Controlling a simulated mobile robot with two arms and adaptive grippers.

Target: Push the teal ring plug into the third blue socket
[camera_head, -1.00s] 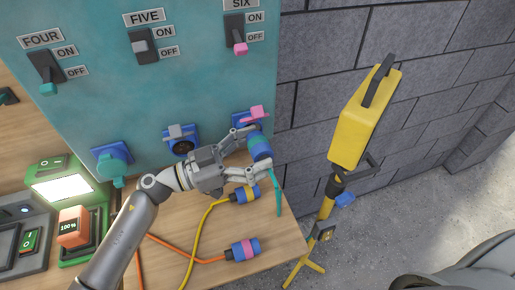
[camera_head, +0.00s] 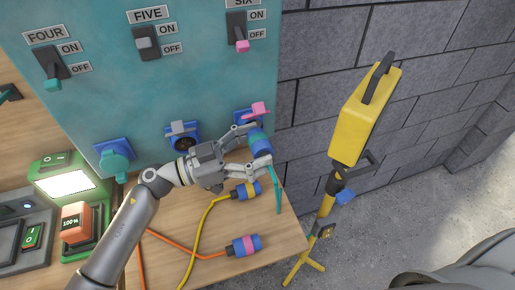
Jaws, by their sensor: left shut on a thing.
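My left gripper (camera_head: 262,146) is shut on the blue plug with the teal ring (camera_head: 259,139). The plug is held above the bench, just below and in front of the right-hand blue socket (camera_head: 243,118), whose pink lid is raised. A teal cable (camera_head: 278,190) hangs from the plug. The middle blue socket (camera_head: 184,141) has its grey lid up and shows a dark round opening. The left blue socket (camera_head: 113,158) is covered by a teal lid. My gripper partly hides the right-hand socket, and a gap between plug and socket is hard to judge. My right gripper is not in view.
A yellow-ring plug (camera_head: 246,190) and a pink-ring plug (camera_head: 244,246) lie on the wooden bench (camera_head: 205,268) with their cables. A yellow stand (camera_head: 362,115) is at the right. Switches four to six are on the teal panel (camera_head: 100,95) above. A lit device (camera_head: 66,182) stands left.

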